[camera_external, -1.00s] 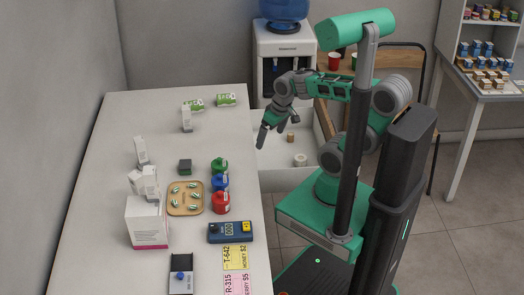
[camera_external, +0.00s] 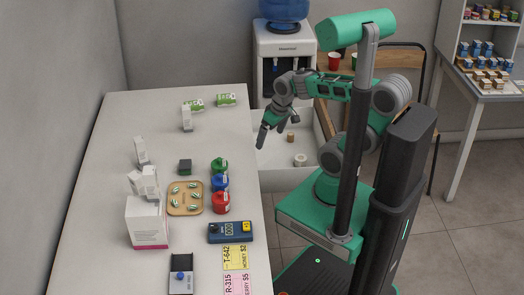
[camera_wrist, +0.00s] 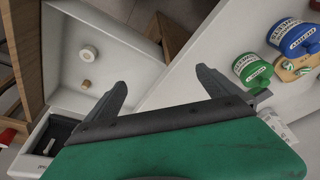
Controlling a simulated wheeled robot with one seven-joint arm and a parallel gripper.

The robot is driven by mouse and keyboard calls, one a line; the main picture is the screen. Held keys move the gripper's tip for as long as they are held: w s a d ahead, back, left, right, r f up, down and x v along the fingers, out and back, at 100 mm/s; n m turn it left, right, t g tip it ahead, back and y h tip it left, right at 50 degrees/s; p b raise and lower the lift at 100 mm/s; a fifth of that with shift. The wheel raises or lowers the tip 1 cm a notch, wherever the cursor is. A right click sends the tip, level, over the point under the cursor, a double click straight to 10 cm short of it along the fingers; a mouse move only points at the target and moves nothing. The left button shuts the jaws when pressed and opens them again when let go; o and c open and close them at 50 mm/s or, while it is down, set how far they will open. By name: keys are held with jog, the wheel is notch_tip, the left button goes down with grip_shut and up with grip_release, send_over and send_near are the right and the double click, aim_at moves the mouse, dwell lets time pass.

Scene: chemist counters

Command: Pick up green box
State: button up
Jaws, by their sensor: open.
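A small dark green-grey box (camera_external: 185,166) stands on the white counter, just behind the wooden tray; I do not make it out in the wrist view. Two green-and-white packs, a right one (camera_external: 226,99) and a left one (camera_external: 194,104), lie at the counter's far end. My gripper (camera_external: 268,135) is off the counter's right edge, to the right of the dark box and apart from it. In the wrist view my gripper (camera_wrist: 161,80) has its two fingers spread, with nothing between them.
Green (camera_external: 219,166), blue (camera_external: 220,183) and red (camera_external: 221,203) containers stand in a row right of the wooden tray (camera_external: 172,211). White cartons (camera_external: 147,222) stand at left. A blue device (camera_external: 230,232) lies in front. An open white drawer (camera_wrist: 62,85) is below my gripper.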

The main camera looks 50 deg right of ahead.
aim_at(226, 97)
jog(key=shift+c, duration=0.2)
